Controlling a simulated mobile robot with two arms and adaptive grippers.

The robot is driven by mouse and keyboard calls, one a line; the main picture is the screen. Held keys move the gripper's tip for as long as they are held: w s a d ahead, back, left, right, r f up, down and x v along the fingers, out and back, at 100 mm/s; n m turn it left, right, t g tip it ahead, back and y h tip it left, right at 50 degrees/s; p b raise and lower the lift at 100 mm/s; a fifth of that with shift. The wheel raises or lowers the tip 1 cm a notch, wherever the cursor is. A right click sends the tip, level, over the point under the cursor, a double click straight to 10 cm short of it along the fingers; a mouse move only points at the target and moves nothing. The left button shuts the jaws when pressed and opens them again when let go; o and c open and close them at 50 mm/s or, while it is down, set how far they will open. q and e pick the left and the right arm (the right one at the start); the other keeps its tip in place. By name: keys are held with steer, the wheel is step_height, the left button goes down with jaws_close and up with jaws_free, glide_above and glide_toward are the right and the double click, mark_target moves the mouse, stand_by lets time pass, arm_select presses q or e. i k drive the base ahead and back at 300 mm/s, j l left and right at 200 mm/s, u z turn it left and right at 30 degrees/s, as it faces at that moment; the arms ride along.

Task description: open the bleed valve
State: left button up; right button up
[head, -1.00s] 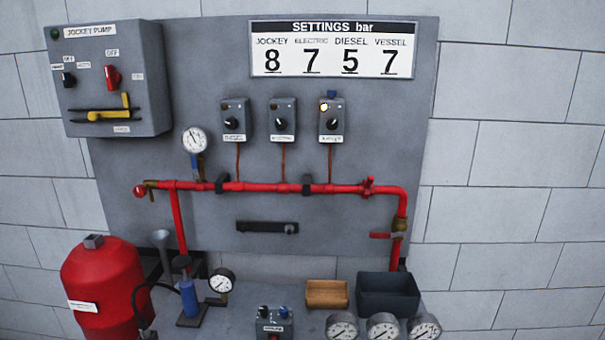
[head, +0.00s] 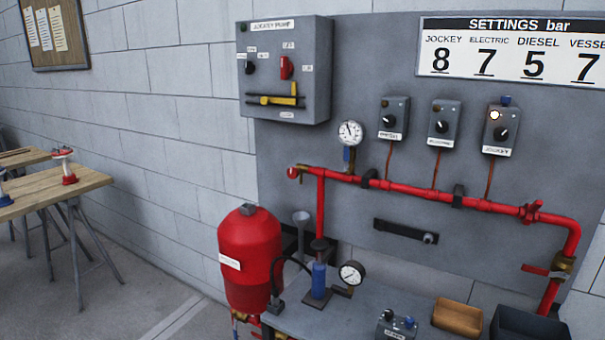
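A red pipe (head: 400,187) runs along the grey wall panel, and no label marks any valve on it as the bleed valve. At its lower right, a brass valve (head: 562,264) carries a red lever (head: 535,270) that points left, across the downward pipe. A small red handle (head: 530,211) sits on top of the pipe near its right bend. A brass fitting with a red knob (head: 294,173) is at the pipe's left end. A round gauge (head: 350,133) stands above the pipe. Neither of my grippers is in view.
A red vessel (head: 249,262) stands left of a grey bench with a blue hand pump (head: 319,280), a gauge (head: 352,273) and a wooden box (head: 458,317). A control box (head: 285,70) hangs above. Wooden tables (head: 85,186) are at far left. Floor between them is clear.

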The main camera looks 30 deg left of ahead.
mark_target(292, 173)
steer(key=j, duration=2.1)
steer(key=k, duration=0.05)
